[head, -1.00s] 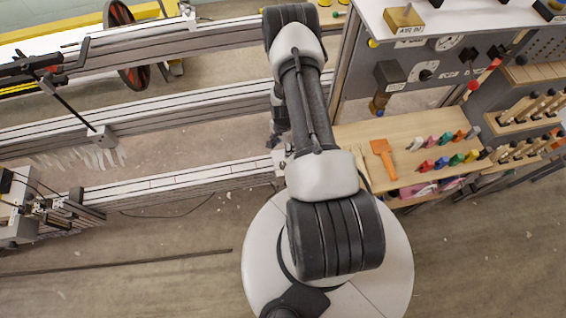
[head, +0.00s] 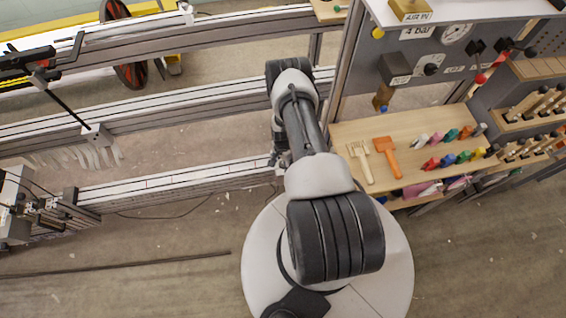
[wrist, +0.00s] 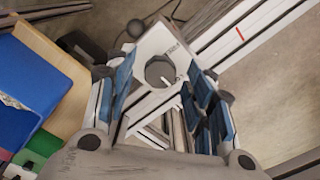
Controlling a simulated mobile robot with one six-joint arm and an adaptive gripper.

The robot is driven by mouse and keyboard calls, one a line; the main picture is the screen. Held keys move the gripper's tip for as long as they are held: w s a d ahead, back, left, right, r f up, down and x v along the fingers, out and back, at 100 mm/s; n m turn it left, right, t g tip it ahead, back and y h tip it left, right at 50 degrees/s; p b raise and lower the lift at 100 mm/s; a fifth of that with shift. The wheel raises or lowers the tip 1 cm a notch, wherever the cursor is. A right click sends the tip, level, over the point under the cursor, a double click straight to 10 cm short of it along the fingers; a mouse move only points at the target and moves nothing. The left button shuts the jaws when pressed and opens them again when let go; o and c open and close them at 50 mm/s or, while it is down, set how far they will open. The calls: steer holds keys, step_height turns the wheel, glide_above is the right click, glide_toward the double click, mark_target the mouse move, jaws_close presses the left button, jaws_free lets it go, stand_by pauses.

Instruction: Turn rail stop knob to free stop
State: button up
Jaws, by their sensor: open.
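In the wrist view, my gripper (wrist: 166,82) is open, with blue-padded fingers spread to either side of a white plate (wrist: 152,42). A dark grey many-sided knob (wrist: 160,71) shows on this plate, between the fingers. I take it for the rail stop knob; small dark lettering beside it is too small to read. Neither finger clearly touches the knob. In the head view, my gripper (head: 276,157) is small and partly hidden by my arm, at the right end of the lower rail. The knob cannot be made out there.
The lower rail (head: 175,182) runs left from my gripper. To the right is a wooden shelf (head: 345,132) with an orange tool (head: 386,156), a beige brush (head: 360,160) and several coloured pieces. In the wrist view, a blue box (wrist: 28,95) is close at left.

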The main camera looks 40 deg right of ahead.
steer(key=c, duration=1.1)
steer(key=shift+o, duration=0.2)
steer(key=shift+n, duration=0.3)
steer(key=n+b, duration=0.3)
steer(key=shift+f, duration=0.1)
steer(key=n+b, duration=0.2)
steer(key=n, duration=0.3)
steer(key=n+b, duration=0.2)
steer(key=n, duration=0.2)
steer(key=shift+n, duration=0.3)
steer(key=shift+n+b, duration=0.85)
steer(key=shift+n, duration=1.35)
steer(key=shift+w, duration=0.1)
